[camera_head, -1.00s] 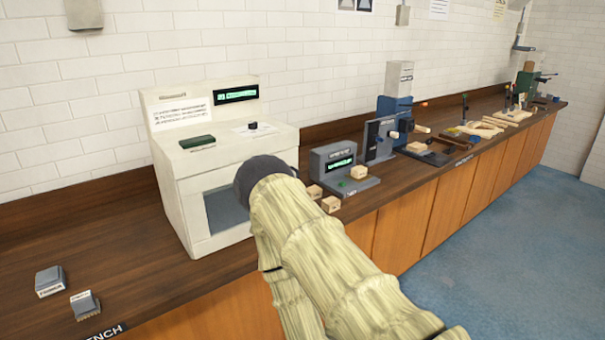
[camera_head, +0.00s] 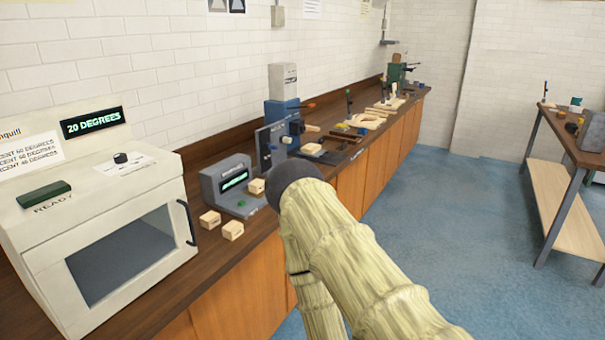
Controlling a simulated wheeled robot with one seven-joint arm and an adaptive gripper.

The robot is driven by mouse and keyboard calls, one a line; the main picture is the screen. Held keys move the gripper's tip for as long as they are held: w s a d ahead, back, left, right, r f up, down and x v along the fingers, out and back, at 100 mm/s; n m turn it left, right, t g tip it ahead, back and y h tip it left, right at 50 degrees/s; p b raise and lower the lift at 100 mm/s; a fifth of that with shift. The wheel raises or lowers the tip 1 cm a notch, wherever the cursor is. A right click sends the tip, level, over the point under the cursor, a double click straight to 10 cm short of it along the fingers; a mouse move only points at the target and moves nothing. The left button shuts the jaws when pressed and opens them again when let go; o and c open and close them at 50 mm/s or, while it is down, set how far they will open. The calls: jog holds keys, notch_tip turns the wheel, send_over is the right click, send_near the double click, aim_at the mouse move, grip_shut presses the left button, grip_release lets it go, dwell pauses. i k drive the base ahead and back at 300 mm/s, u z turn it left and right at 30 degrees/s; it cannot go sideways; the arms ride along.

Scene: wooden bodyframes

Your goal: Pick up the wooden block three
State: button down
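Two small pale wooden blocks lie on the dark wooden bench, a left one (camera_head: 210,219) and a right one (camera_head: 233,230). Another pale block (camera_head: 256,187) sits on the base of a grey device with a green display (camera_head: 228,185). A further pale block (camera_head: 312,149) is farther along the bench. The markings are too small to read, so I cannot tell which block is three. My pale, wood-textured arm with a dark round end rises from the bottom, in front of part of the bench. I see no gripper fingers, and no block is visibly held.
A white oven-like machine (camera_head: 40,235) reading "20 DEGREES" stands at the left on the bench (camera_head: 170,318). A blue and grey machine (camera_head: 283,110) and several tools stand farther along. Blue floor (camera_head: 440,220) is open at right, before a second table (camera_head: 565,190).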

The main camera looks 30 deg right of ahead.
aim_at(256, 187)
jog(key=z, duration=0.45)
jog(key=i, duration=1)
jog(key=u, duration=0.05)
